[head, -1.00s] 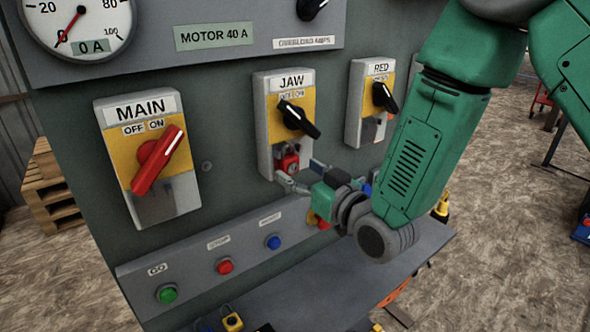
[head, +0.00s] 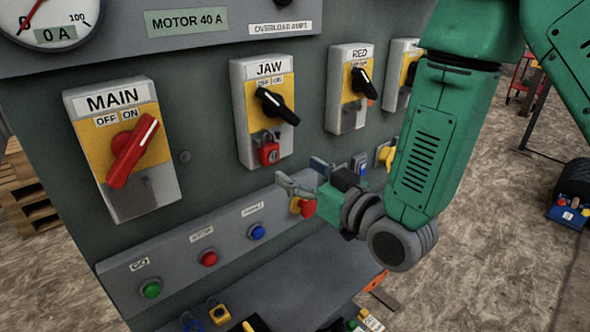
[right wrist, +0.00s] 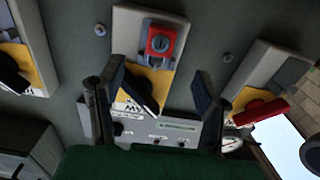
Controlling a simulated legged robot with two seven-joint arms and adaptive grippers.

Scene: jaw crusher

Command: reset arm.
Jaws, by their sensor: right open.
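My right gripper (head: 302,177) is open and empty in front of the control panel, below and to the right of the JAW switch (head: 275,108). A red padlock (head: 268,153) hangs at the bottom of the JAW switch plate, apart from the fingers. In the right wrist view the two open fingers (right wrist: 158,100) show with the padlock (right wrist: 160,42) beyond them, and nothing is between them. My left gripper is not in view.
The MAIN switch (head: 130,150) with its red handle is on the left. The RED switch (head: 362,83) is right of JAW. Green, red and blue buttons line the sloped ledge (head: 180,247) below.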

